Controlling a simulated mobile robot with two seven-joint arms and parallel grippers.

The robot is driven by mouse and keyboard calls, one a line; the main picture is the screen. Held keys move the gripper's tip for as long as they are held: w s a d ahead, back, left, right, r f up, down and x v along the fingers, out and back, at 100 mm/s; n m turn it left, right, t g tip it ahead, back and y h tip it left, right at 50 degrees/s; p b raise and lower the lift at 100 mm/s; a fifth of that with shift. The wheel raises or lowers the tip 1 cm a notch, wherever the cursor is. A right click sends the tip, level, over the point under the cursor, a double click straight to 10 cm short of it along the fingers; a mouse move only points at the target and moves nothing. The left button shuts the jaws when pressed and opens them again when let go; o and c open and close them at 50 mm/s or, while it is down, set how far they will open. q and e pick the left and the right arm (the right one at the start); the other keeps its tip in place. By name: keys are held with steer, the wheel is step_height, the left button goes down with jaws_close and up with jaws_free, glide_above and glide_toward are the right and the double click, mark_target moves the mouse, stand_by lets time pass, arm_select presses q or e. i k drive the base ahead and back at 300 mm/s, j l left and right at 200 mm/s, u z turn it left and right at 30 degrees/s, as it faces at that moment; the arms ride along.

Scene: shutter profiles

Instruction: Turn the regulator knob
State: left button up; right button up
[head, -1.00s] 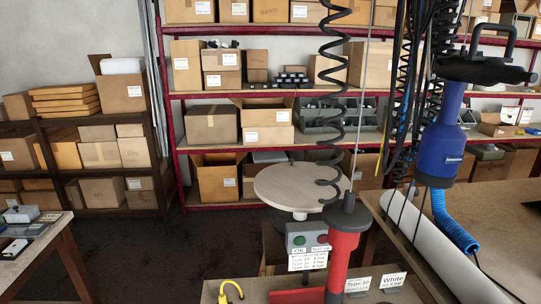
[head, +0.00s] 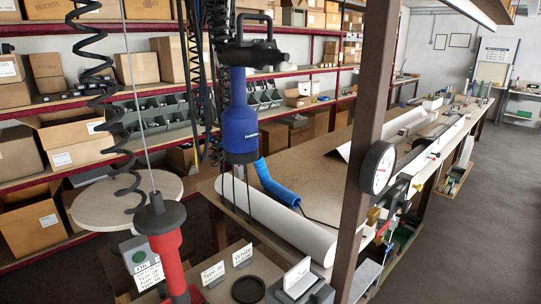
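A round white pressure gauge (head: 378,168) with a black rim is mounted on a brown upright post (head: 364,130) right of centre. Below and beside it are brass-coloured fittings (head: 374,215) and small dark parts. I cannot tell for certain which of these is the regulator knob. Neither of my grippers is in view.
A long workbench (head: 310,165) runs behind the post, carrying a white roll (head: 280,215). A blue tool (head: 240,130) and a red tool (head: 168,255) hang on the left. Small signs (head: 213,272) stand in front. Open floor (head: 480,200) lies at the right.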

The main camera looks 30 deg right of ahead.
mark_target(405, 206)
steer(key=z, duration=1)
